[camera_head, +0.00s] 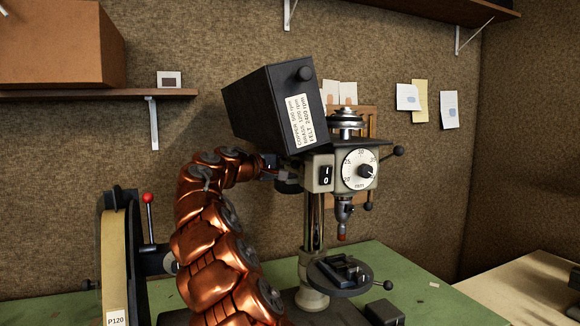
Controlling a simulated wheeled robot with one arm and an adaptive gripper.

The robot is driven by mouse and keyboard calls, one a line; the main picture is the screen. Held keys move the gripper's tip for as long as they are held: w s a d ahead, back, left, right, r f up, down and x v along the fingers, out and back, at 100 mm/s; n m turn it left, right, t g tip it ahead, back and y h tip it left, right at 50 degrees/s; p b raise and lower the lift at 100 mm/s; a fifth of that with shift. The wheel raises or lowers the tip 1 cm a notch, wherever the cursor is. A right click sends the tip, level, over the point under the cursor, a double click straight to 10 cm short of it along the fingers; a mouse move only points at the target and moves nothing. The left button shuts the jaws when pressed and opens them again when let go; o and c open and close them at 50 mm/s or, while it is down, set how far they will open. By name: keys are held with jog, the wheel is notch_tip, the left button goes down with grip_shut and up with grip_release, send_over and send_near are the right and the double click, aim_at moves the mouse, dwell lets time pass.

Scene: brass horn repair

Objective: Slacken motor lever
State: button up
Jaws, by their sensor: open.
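A bench drill press (321,171) stands on the green bench, its dark belt cover (270,108) tilted up and open, so a silver pulley (346,119) shows on top of the head. The cover's label lists belt speeds. My copper-coloured arm reaches up from below, and my gripper (272,164) is at the left rear side of the drill head, under the open cover. It is open; its fingers are small and partly hidden here. I cannot make out the motor lever clearly; it may be hidden by the gripper or the head. Whether the gripper touches anything cannot be told.
A belt sander (118,255) marked P120 with a red-knobbed lever (148,198) stands to the left of my arm. The drill table (330,279) holds a small dark vise. A shelf (60,95) with a cardboard box (65,45) is at upper left. Bench space lies open at right.

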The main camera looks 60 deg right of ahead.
jog(key=shift+a, duration=0.1)
jog(key=v, duration=1.2)
jog(key=shift+w+r, duration=0.1)
